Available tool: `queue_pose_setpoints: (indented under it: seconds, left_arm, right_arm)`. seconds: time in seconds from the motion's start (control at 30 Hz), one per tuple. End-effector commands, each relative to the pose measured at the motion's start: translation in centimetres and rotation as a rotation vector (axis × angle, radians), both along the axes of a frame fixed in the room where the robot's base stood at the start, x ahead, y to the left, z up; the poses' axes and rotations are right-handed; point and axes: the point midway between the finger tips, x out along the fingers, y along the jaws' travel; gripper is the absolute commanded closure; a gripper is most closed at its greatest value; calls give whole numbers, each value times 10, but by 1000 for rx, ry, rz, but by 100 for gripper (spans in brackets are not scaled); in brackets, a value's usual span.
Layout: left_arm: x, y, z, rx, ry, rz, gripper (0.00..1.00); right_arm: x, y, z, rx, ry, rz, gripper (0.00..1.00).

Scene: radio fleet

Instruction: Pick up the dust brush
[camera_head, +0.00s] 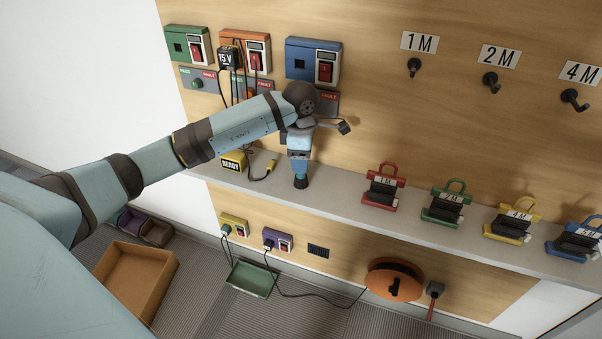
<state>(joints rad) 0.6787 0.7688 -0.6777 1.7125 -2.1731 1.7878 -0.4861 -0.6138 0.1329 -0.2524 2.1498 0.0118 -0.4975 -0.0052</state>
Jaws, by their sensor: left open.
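A small tool with a dark block head and a red handle (434,290), apparently the dust brush, is at the low right beside the orange reel. Its handle points down, and I cannot tell what holds it. My left gripper (315,131) is above the shelf, up and to the left of the tool and well apart from it. Its jaws are open. My right gripper is out of view.
The grey shelf (335,200) carries red (383,187), green, yellow and blue handled holders to the right. Coloured switch boxes and hooks are on the wooden wall. Below are an orange reel (393,281) with a cable, a green tray (251,280) and a brown bin (135,282).

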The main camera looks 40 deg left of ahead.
Motion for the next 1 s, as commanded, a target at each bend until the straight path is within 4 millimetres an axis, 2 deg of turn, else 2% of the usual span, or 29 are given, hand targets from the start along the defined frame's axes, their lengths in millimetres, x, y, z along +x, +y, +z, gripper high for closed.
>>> queue_pose_setpoints:
  seconds: [0.03,0.1,0.33,0.37,0.5,0.6,1.0]
  left_arm:
    - [0,0,-10,-1,3,1,45]
    - [0,1,-17,1,2,2,45]
    - [0,1,-20,1,0,0,45]
    - [0,1,-20,1,0,0,47]
    - [0,1,-20,1,0,0,79]
    - [0,1,-20,1,0,0,99]
    - [1,1,-13,2,-1,1,99]
  right_arm:
    - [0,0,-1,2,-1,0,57]
    - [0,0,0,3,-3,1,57]
    - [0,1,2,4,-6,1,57]
    - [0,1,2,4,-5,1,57]
    - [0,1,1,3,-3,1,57]
    - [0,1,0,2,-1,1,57]
    - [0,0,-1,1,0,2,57]
